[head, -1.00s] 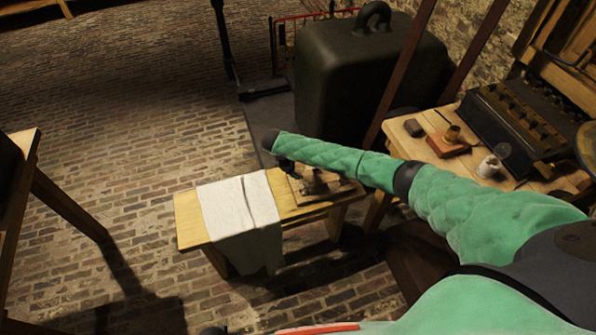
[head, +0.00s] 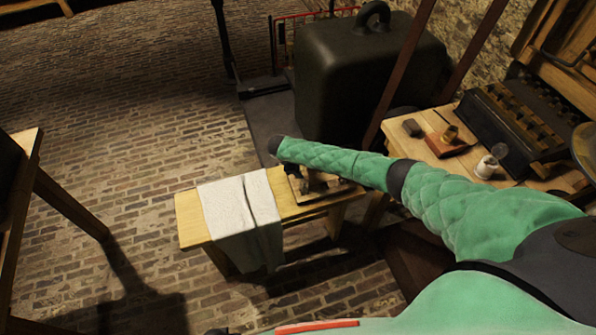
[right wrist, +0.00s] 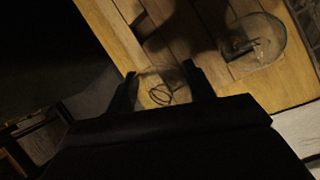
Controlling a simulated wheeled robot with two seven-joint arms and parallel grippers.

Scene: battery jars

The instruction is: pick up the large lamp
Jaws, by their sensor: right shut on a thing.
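In the right wrist view my right gripper (right wrist: 160,72) is shut on a clear glass lamp (right wrist: 158,90) with a dark looped filament. The gripper body hides its lower part. Another clear glass lamp (right wrist: 262,42) with a dark mount inside lies on the wooden board, up and right of the fingers. I cannot tell for sure which lamp is the large one, or whether the held one touches the board. In the head view my right forearm and wrist cover most of the gripper above the bench. My left gripper is not in view.
A low wooden bench (head: 192,222) carries a white cloth (head: 240,205) at its left and a wooden board (head: 343,189). A workbench (head: 432,122) with a small white pot (head: 486,166) is at the right. Brick floor is open at left.

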